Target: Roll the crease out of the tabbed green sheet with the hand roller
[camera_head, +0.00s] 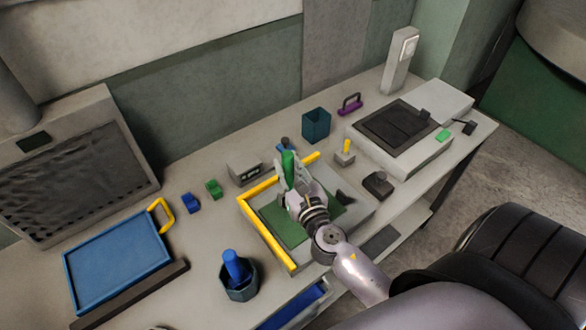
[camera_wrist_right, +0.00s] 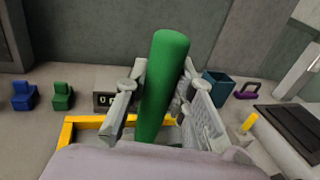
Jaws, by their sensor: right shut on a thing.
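The green sheet (camera_head: 283,224) lies flat in a grey tray bordered on two sides by a yellow L-shaped rail (camera_head: 266,243). My gripper and arm cover part of the sheet, and I cannot make out its tab or crease. My right gripper (camera_head: 288,178) is above the sheet's far part. It is shut on an upright green handle (camera_head: 288,163), which stands tall between the fingers in the right wrist view (camera_wrist_right: 164,85). The handle looks like that of the hand roller; its lower end is hidden. My left gripper is not in view.
A dark cup (camera_head: 240,291) with a blue-handled tool stands at the front left. A small display box (camera_head: 244,172), teal bin (camera_head: 316,125) and yellow-knobbed block (camera_head: 345,157) surround the tray's far side. A black-topped machine (camera_head: 397,128) is at right, a blue panel (camera_head: 118,272) at left.

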